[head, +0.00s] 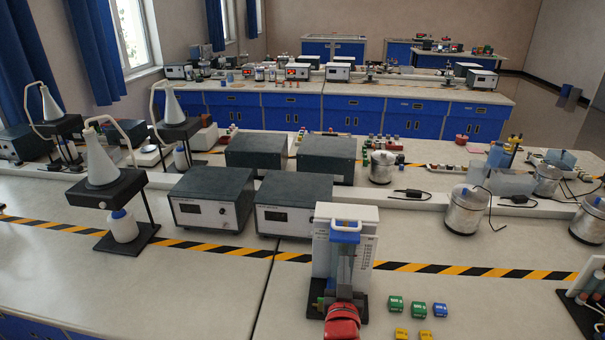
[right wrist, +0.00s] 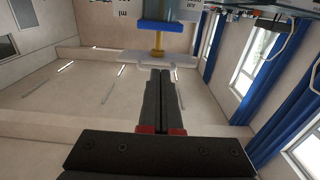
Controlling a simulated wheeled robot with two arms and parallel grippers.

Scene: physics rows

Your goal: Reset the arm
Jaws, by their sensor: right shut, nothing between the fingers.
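My right gripper (head: 343,268) stands upright-looking in front of the white apparatus, at the bottom centre of the head view, with red parts at the base of its grey fingers. In the right wrist view the dark fingers (right wrist: 160,80) are shut with nothing between them. Their tips overlap the white top of the apparatus (right wrist: 150,60); I cannot tell whether they touch it. The apparatus (head: 361,225) has a blue part near its top and a printed white panel. My left gripper is not in view.
Small green, blue and yellow blocks (head: 418,309) lie right of the apparatus. Grey instrument boxes (head: 292,203) and flask stands (head: 123,195) stand to the left, metal vessels (head: 465,211) to the right. The left front of the bench is clear.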

